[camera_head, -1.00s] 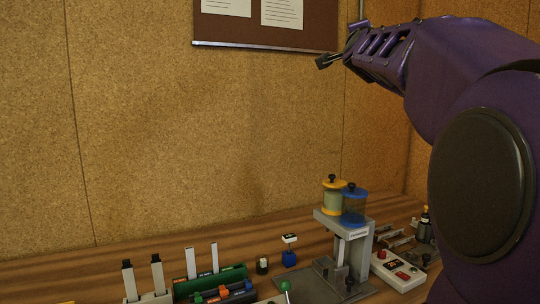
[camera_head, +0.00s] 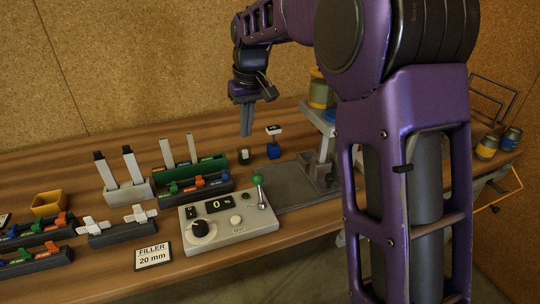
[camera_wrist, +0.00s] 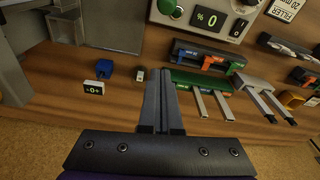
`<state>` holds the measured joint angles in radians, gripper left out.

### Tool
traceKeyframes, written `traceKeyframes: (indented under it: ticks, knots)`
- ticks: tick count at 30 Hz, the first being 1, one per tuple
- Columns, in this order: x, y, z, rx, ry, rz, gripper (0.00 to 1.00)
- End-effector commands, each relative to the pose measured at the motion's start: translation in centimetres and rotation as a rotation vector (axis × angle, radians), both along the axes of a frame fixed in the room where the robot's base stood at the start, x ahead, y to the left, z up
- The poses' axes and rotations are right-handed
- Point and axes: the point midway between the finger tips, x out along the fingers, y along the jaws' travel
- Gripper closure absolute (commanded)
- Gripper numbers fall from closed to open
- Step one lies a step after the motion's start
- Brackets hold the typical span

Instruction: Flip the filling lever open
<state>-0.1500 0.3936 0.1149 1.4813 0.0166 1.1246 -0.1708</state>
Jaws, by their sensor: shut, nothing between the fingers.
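The control box (camera_head: 232,220) is light grey, with a dark dial and a display reading 0. A lever with a green ball knob (camera_head: 257,180) stands roughly upright at its right side in the head view. In the wrist view the green knob (camera_wrist: 167,7) shows at the top edge, beside the control box (camera_wrist: 226,36); the lever's lower part is hard to make out. My gripper (camera_head: 246,132) is shut and empty, pointing down above the back of the bench, behind and apart from the lever. Its fingers also show in the wrist view (camera_wrist: 162,72).
A green rack (camera_head: 212,164) and a dark rack (camera_head: 200,188) stand behind the box. A blue block (camera_head: 273,150) stands below my gripper, to its right. A "FILLER 20 mm" card (camera_head: 152,257) lies left of the box. My arm hides part of the dispenser stand (camera_head: 318,118).

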Motion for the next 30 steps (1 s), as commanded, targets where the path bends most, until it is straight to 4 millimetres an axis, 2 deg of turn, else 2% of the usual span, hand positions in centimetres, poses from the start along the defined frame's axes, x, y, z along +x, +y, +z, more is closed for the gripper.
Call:
traceKeyframes:
  ticks: [4,13,17,20,30]
  knots:
    - [-1.1,0.3,-0.8,-0.013,0.051,0.049,1.0]
    - [-1.1,0.4,-0.8,-0.013,0.053,0.051,1.0]
    - [-1.1,0.4,-1.5,-0.013,0.053,0.05,1.0]
    - [-1.0,0.5,-2.8,-0.014,0.054,0.05,1.0]
    - [-0.5,1.2,-10.0,-0.012,0.054,0.049,1.0]
